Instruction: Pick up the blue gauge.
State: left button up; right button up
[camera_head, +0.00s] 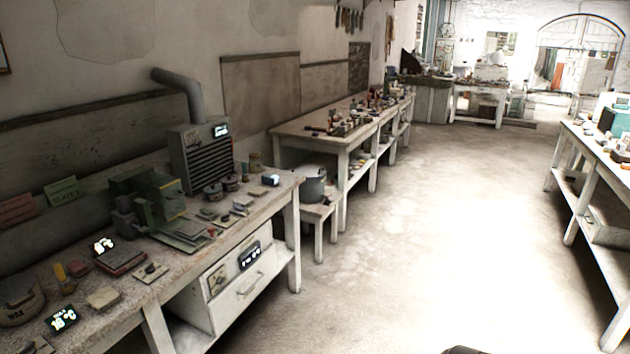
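I cannot make out a blue gauge with certainty. A small box with a pale face and dark blue edges (270,180) sits near the right end of the near left workbench (85,259); it is too small to tell whether it is a gauge.
A grey vented heater (203,160) with a pipe and a green machine (147,196) stand on the near bench among small parts. A grey bucket (313,184) stands on a low stool. A second bench (290,129) runs beyond. The pale floor (410,240) is clear.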

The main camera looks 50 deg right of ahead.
aim_at(269, 179)
jog(key=z, duration=1.35)
